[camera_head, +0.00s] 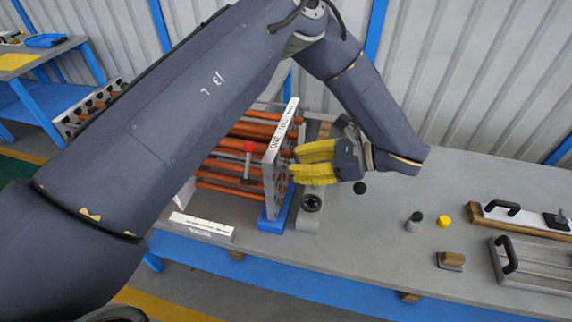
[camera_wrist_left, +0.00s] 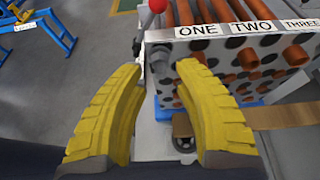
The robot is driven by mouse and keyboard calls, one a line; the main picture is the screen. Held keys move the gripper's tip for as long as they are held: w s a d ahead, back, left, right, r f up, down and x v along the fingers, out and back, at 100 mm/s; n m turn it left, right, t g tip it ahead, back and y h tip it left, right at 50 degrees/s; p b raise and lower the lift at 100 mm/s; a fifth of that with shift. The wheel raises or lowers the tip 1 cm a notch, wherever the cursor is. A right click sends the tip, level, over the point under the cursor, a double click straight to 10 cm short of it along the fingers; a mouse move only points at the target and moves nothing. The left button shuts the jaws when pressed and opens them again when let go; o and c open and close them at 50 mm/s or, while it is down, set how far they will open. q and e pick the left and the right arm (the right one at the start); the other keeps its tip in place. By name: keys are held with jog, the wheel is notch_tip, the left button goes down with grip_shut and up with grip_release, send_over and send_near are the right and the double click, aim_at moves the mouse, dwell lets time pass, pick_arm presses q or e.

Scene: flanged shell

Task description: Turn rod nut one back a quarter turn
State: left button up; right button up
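A bundle of copper-coloured tubes (camera_head: 232,172) runs into an upright grey plate (camera_head: 274,160) labelled with ONE and TWO in the head view. In the left wrist view the plate's top edge carries the labels ONE (camera_wrist_left: 199,30), TWO (camera_wrist_left: 249,26) and THREE (camera_wrist_left: 300,23). My left gripper (camera_head: 294,162) has its yellow fingers pointing at the plate's right face. In the left wrist view its fingers (camera_wrist_left: 160,68) stand apart, near the plate's corner under ONE, with nothing visibly held. I cannot clearly make out rod nut one. My right gripper is not in view.
A red-knobbed lever (camera_head: 249,148) stands beside the tubes. A blue base (camera_head: 275,222) holds the plate. A round dark fitting (camera_head: 312,202) sits just right of it. A black-capped cylinder (camera_head: 413,221), a yellow cap (camera_head: 444,221) and handled plates (camera_head: 530,264) lie further right on the bench.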

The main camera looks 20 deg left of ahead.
aim_at(280, 165)
pick_arm(q)
jog(key=shift+x, duration=1.85)
jog(key=shift+c, duration=0.3)
grip_shut()
jog(key=shift+f, duration=0.1)
